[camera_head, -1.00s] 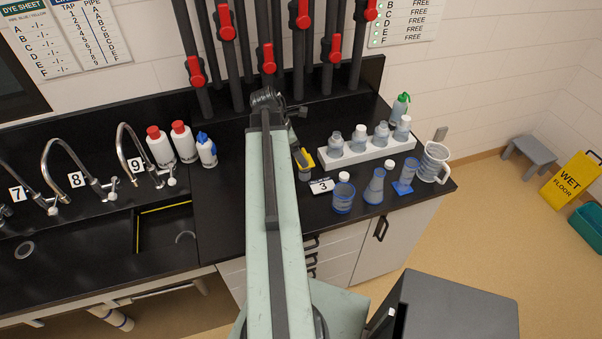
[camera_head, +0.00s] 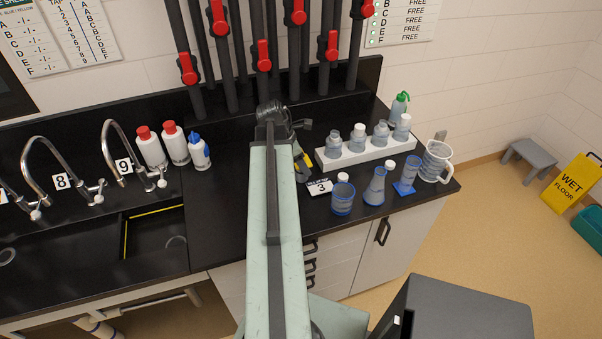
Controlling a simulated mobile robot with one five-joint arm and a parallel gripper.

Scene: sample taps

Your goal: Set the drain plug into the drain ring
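My arm reaches over the bench, and my gripper (camera_head: 300,160) is at its far end, mostly hidden behind my own arm. I cannot tell whether its fingers are open or shut. A yellow and black piece shows beside it; I cannot tell whether this is held, part of the gripper or standing behind. A grey curved rim, possibly the drain ring (camera_head: 176,241), shows partly inside the black sink below tap 9. Another round drain (camera_head: 7,256) is cut by the left picture edge. I cannot make out the drain plug.
Curved taps (camera_head: 112,160) stand behind the sinks. Red-capped bottles (camera_head: 175,143) and a blue-capped bottle (camera_head: 199,153) stand left of my arm. A white bottle rack (camera_head: 365,152), blue-tinted glassware (camera_head: 343,198) and a jug (camera_head: 434,163) stand right. Pipes with red valves rise behind.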

